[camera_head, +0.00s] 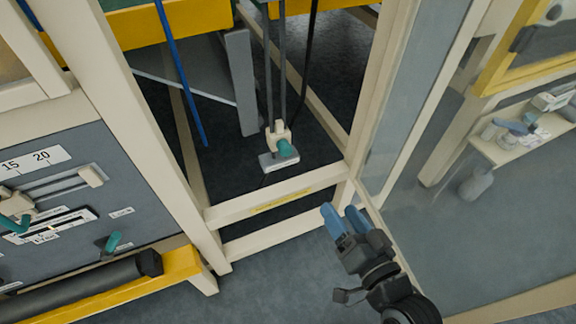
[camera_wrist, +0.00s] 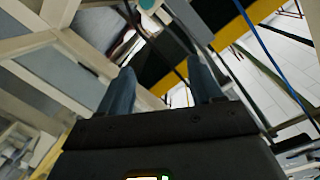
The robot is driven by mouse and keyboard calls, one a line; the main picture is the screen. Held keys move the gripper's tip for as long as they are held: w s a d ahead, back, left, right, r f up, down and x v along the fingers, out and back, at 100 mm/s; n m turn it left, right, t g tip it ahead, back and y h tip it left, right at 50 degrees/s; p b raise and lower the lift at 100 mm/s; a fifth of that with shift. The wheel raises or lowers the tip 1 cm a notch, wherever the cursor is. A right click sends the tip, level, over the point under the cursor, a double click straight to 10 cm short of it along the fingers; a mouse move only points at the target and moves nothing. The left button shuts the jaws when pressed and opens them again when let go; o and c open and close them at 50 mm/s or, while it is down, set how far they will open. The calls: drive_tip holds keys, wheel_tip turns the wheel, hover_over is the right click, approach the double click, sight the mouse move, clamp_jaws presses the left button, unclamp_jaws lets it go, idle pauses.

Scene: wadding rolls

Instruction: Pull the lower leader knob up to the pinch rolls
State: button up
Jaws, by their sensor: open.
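A teal knob (camera_head: 287,148) sits on a cream block at the bottom of two vertical dark rails, just above a small grey foot plate, inside the open bay of the frame. I take it to be the lower leader knob. My gripper (camera_head: 342,214) has blue fingers, spread apart and empty. It is in front of the frame, to the right of and below the knob in the picture, apart from it. The open fingers also show in the wrist view (camera_wrist: 160,68), with the knob not clearly visible between them. I cannot identify the pinch rolls in either view.
A cream crossbar (camera_head: 270,197) with a yellow label spans the bay's lower front. A transparent door panel (camera_head: 420,130) stands at the right. A blue rod (camera_head: 183,75) hangs inside the bay. The left panel (camera_head: 75,215) bears other teal handles and a dark roller.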

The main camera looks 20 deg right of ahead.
drive_tip(key=m+b, duration=0.2)
drive_tip(key=b, duration=0.4)
approach(288, 152)
drive_tip(key=shift+m+t, duration=0.6)
drive_tip(key=shift+m, duration=0.3)
drive_tip(key=shift+w+f+b, duration=0.2)
drive_tip(key=shift+w+b, duration=0.4)
drive_tip(key=shift+w, duration=1.05)
drive_tip(key=shift+w+f+b, duration=0.2)
drive_tip(key=shift+w+b, duration=0.4)
drive_tip(key=shift+w, duration=1.1)
drive_tip(key=shift+w+f+b, duration=0.15)
drive_tip(key=shift+w+b, duration=0.45)
drive_tip(key=shift+w, duration=1.05)
drive_tip(key=shift+c, duration=0.4)
clamp_jaws()
